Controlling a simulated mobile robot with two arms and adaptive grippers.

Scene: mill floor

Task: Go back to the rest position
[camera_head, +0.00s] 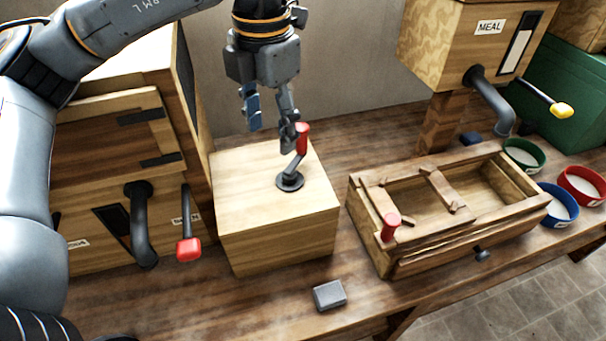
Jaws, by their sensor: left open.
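My left gripper (270,126) comes down from the top over a pale wooden box (278,228). Its fingers are apart. One finger is close beside the red knob (302,138) of the crank (291,172) on top of the box; I cannot tell whether it touches. The knob stands upright on a grey arm with a round dark base. Nothing shows between the fingers. My right gripper is not in view.
A cabinet (112,140) with a red-tipped lever (188,248) stands at left. A wooden sifter box (385,262) with a red knob sits at right. Behind it is the MEAL hopper (450,55) with a yellow-tipped lever. Several bowls (524,155) stand far right. A grey block (329,295) lies in front.

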